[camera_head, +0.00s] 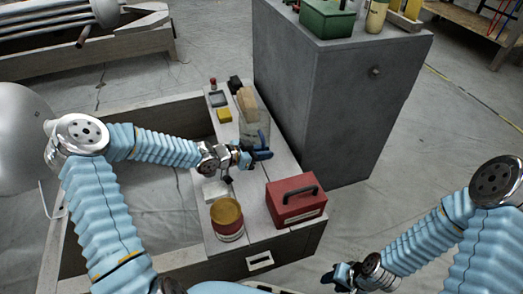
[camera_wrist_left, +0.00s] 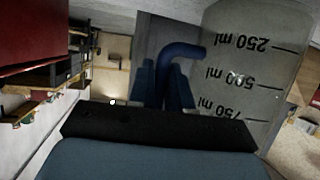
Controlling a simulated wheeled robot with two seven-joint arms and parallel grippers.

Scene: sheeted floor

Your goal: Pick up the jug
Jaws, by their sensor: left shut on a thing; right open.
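The jug (camera_head: 254,122) is clear and stands on the low bench, just beyond my left gripper (camera_head: 258,154). In the left wrist view the jug (camera_wrist_left: 250,75) shows dark volume marks that appear upside down, and a curved blue handle (camera_wrist_left: 182,52). My left gripper (camera_wrist_left: 166,90) is shut on the handle, with its fingers on either side. I cannot tell whether the jug's base touches the bench. My right gripper (camera_head: 343,275) is open at the bottom right, far from the jug.
A yellow block (camera_head: 224,115) lies left of the jug. A tall grey cabinet (camera_head: 325,100) stands close behind on the right.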

